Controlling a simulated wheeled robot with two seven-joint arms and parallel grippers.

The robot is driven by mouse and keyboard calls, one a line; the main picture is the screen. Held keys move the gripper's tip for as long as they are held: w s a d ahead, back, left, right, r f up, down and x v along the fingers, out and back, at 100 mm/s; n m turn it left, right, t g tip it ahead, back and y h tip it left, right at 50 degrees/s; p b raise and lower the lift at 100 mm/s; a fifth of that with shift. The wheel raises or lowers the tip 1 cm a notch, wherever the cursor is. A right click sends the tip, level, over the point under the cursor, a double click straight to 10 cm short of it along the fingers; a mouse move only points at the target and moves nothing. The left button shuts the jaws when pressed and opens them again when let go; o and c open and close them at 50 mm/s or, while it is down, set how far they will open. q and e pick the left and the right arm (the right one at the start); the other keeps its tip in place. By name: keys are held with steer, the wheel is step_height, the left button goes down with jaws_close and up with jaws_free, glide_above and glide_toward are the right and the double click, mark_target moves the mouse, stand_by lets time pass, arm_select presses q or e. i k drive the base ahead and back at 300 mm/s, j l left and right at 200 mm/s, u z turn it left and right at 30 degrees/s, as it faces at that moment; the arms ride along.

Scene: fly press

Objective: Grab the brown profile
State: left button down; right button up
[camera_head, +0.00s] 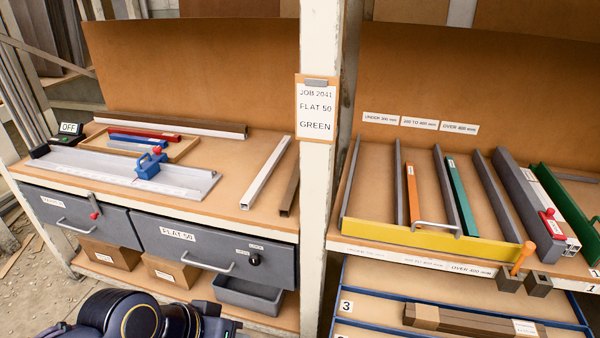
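Several brown profiles show in the head view. A short brown square profile (290,192) lies at the right end of the left bench, beside a white profile (267,172). A long brown profile (200,124) lies along the back of that bench, behind a white strip. Several brown bars (470,321) lie in a blue-edged drawer at the lower right, one with a white label. My dark arm shows at the bottom left, below the bench. No gripper fingers can be made out there. My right gripper is not seen.
A tray (182,151) of coloured strips and a metal fixture with a blue clamp (150,166) stand on the left bench. A white post (317,200) separates the benches. The right rack has a yellow front (430,240), dividers and coloured profiles. Grey drawers (200,242) sit under the left bench.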

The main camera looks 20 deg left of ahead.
mark_target(286, 208)
steer(key=k+j, duration=0.1)
steer(key=j, duration=0.35)
steer(key=k+j+u, duration=0.15)
steer(key=j, duration=0.3)
steer(key=k+j, duration=0.1)
steer(key=j, duration=0.35)
steer(key=j+u, duration=0.15)
steer(key=j, duration=0.3)
steer(key=i+j+u, duration=0.15)
steer(key=i+j, duration=0.2)
steer(key=i+j+u, duration=0.15)
steer(key=i, duration=0.35)
steer(key=j, duration=0.1)
